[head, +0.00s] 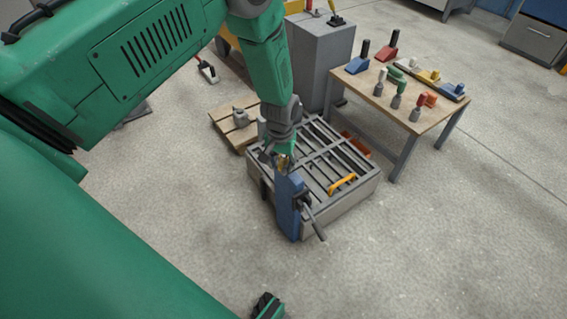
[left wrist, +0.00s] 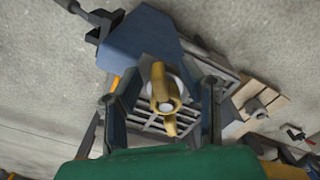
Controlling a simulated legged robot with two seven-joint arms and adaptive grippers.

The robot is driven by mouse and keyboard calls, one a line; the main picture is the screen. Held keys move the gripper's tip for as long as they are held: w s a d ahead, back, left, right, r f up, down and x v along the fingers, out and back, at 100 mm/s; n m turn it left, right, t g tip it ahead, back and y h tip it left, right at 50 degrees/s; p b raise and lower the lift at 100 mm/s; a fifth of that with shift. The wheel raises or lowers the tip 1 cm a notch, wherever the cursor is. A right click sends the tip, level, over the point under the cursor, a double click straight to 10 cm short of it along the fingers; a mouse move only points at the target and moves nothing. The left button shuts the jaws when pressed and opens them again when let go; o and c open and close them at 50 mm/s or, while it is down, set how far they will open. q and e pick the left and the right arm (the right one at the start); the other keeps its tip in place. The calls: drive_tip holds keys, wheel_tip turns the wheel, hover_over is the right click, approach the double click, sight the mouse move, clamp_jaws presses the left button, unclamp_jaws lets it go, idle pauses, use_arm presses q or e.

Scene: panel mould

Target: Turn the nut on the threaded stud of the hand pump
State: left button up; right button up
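The blue hand pump (head: 287,208) stands upright at the front left edge of the grey mould, with a dark lever (head: 314,222) on its side. Its blue top also shows in the left wrist view (left wrist: 140,42). The yellow nut (left wrist: 163,88) has wings and sits around a pale stud end. My left gripper (head: 281,160) is just above the pump top. In the left wrist view its two fingers (left wrist: 165,108) stand apart on either side of the nut, with gaps visible. In the head view the fingers largely hide the nut.
The grey slatted mould (head: 345,202) carries an orange handle (head: 342,184). A wooden table (head: 440,109) with several tools stands at the back right, beside a grey cabinet (head: 318,62). A small pallet (head: 233,128) lies behind left. The floor in front is mostly clear.

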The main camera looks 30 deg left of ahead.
use_arm(q)
clamp_jaws()
drive_tip(key=n, duration=0.2)
drive_tip(key=shift+w+d+r+n+p, duration=0.1)
drive_tip(key=shift+d+n+p, duration=0.2)
drive_tip(key=shift+d+p, duration=0.1)
drive_tip(key=shift+n, duration=0.4)
drive_tip(key=shift+w+d+n, duration=0.2)
drive_tip(key=shift+d+n, duration=0.05)
drive_tip(key=shift+n, duration=0.85)
drive_tip(key=shift+w+d+n, duration=0.1)
drive_tip(key=shift+n, duration=0.6)
